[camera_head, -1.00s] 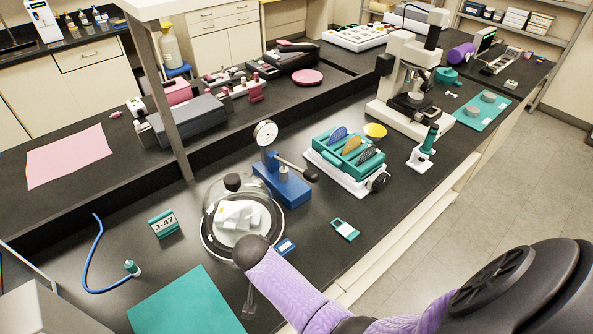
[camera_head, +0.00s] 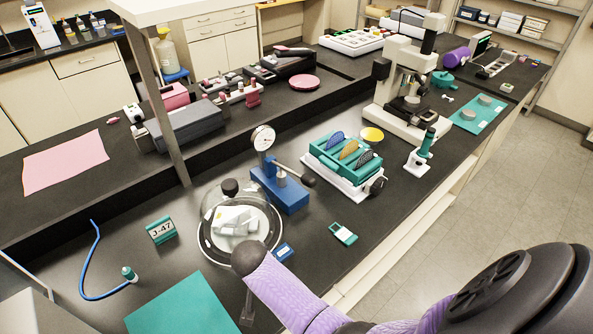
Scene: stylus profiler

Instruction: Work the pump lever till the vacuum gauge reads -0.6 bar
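The blue hand pump (camera_head: 282,192) stands on the black bench near the middle. Its lever (camera_head: 293,172) slants down to the right and ends in a black knob. The round white vacuum gauge (camera_head: 263,138) stands upright at the pump's back left; its needle is too small to read. A clear bell jar (camera_head: 214,205) with a black knob stands left of the pump over a pale object. My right arm comes in from the lower right, its dark rounded joint in front of the jar. A grey part below that joint may belong to my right gripper (camera_head: 247,308). Nothing touches the lever. My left gripper is not in view.
A teal rack (camera_head: 322,150) with coloured discs on a white base stands right of the pump, close to the lever knob. A microscope (camera_head: 400,90) stands behind.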

